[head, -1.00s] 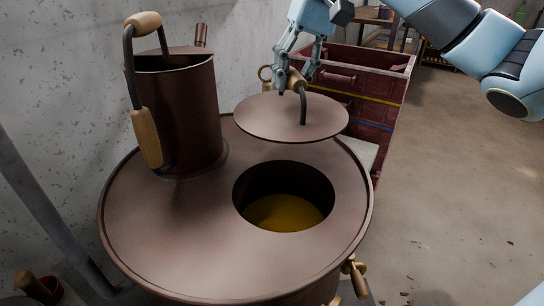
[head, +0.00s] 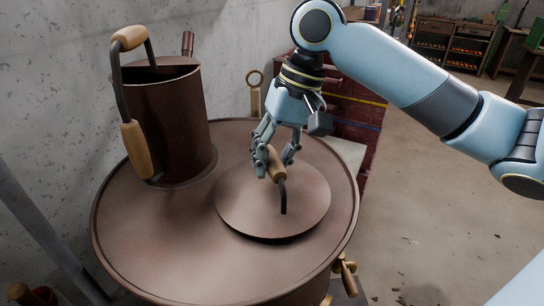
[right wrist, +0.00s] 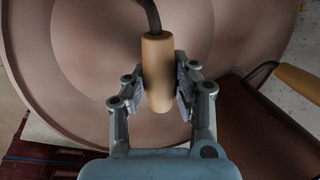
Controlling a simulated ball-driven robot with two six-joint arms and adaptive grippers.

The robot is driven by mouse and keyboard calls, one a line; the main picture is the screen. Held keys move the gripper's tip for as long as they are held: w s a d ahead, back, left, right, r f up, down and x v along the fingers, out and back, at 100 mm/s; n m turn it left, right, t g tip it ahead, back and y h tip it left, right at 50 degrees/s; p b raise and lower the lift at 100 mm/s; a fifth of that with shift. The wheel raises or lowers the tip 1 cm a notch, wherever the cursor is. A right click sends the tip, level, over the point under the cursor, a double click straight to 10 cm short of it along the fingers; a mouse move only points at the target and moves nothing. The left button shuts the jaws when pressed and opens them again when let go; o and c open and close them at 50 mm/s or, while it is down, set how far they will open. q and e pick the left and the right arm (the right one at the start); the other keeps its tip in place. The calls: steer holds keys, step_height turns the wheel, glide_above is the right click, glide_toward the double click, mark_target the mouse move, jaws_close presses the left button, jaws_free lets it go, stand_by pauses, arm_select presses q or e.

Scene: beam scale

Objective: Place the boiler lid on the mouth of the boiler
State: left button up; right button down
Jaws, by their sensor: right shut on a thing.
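The boiler lid (head: 245,212) is a round brown disc with a bent dark rod and a wooden grip (head: 276,160). My right gripper (head: 274,165) is shut on that wooden grip. In the right wrist view the grip (right wrist: 158,75) lies between both fingers (right wrist: 160,90). The lid lies over the place of the boiler's mouth, and the opening is hidden beneath it. The lid looks flat on or very close above the boiler top (head: 160,240); I cannot tell whether it touches. My left gripper is not in view.
A brown cylindrical vessel (head: 170,120) with a wooden-gripped handle stands on the boiler's left part. A brass ring fitting (head: 255,90) rises behind, and a brass tap (head: 345,270) is at the right edge. Dark red crates (head: 355,115) stand behind; open floor lies right.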

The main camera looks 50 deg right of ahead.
steer(key=shift+f, duration=0.5)
steer(key=c, duration=1.1)
jaws_free()
steer(key=shift+r, duration=0.25)
steer(key=v, duration=1.2)
steer(key=shift+r, duration=0.3)
